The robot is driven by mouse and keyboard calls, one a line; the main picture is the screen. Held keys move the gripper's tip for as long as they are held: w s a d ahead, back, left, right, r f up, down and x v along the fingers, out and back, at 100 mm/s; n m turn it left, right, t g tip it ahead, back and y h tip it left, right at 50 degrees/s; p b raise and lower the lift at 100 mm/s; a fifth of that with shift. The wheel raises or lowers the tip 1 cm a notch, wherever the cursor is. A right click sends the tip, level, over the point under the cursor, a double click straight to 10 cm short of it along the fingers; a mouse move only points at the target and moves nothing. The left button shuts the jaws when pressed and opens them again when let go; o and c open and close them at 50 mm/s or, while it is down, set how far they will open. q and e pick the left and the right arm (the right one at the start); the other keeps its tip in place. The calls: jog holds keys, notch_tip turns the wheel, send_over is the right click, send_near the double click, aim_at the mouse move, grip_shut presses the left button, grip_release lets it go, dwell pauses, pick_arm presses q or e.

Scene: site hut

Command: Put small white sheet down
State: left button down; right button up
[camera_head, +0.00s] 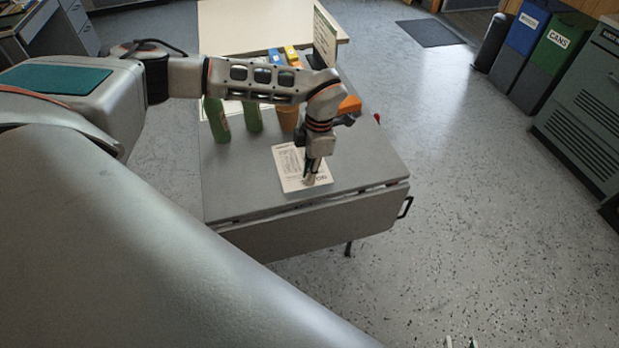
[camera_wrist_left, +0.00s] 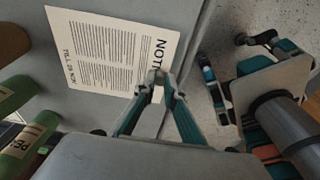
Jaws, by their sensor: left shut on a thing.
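The small white sheet (camera_head: 289,160), printed with text and a "NOTICE" heading, is at the near end of the grey table (camera_head: 240,190). It also shows in the left wrist view (camera_wrist_left: 105,55), looking flat. My left gripper (camera_head: 312,180) points down and is shut on the heading edge of the sheet; its fingertips (camera_wrist_left: 158,78) cover part of the heading. I cannot tell whether the sheet touches the table or is just above it. My right gripper (camera_head: 460,343) shows only its tips at the bottom of the head view. In the left wrist view (camera_wrist_left: 235,68) its fingers are apart, off the table.
Two green bottles (camera_head: 216,122) and a brown container (camera_head: 288,119) stand behind the sheet, partly under my left arm. Blue and yellow items (camera_head: 291,56) are further back near an upright panel (camera_head: 325,35). Bins (camera_head: 552,55) stand far right. The floor right of the table is clear.

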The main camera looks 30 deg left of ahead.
pick_arm(q)
jog(key=shift+f, duration=1.15)
jog(key=c, duration=2.1)
grip_release()
